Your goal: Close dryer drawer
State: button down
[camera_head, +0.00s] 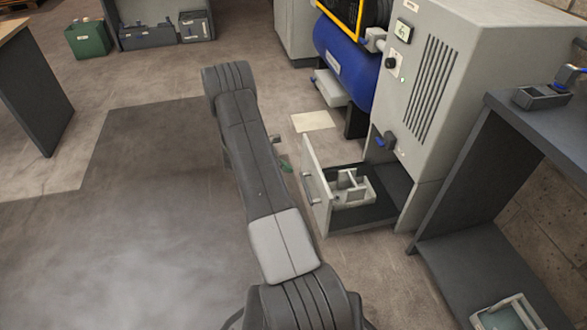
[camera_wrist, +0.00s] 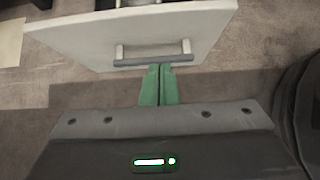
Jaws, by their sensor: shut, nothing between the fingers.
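The dryer drawer (camera_head: 318,190) is pulled out from the bottom of the grey dryer cabinet (camera_head: 432,95). Its pale front panel stands away from the cabinet, and a light grey divided insert (camera_head: 352,188) sits inside. In the wrist view the drawer front (camera_wrist: 130,35) fills the top, with its grey bar handle (camera_wrist: 153,61). My gripper (camera_wrist: 158,68) has green fingers, shut together and empty, with tips at the handle's lower edge; I cannot tell whether they touch it. In the head view my arm hides most of the gripper; a bit of green (camera_head: 286,165) shows near the drawer front.
A blue tank (camera_head: 345,62) stands behind the dryer. A dark bench (camera_head: 470,160) with a tray (camera_head: 508,315) on its lower shelf is at the right. A pale sheet (camera_head: 312,121) lies on the floor beyond the drawer.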

jog(key=b, duration=0.2)
send_near(318, 178)
notch_tip(318, 178, down, 3)
jog(key=d, duration=0.2)
jog(key=d+b, duration=0.1)
jog(key=shift+w+f, duration=0.25)
jog(key=shift+w, duration=0.1)
jog(key=shift+w+d, duration=0.15)
jog(key=shift+d, duration=0.3)
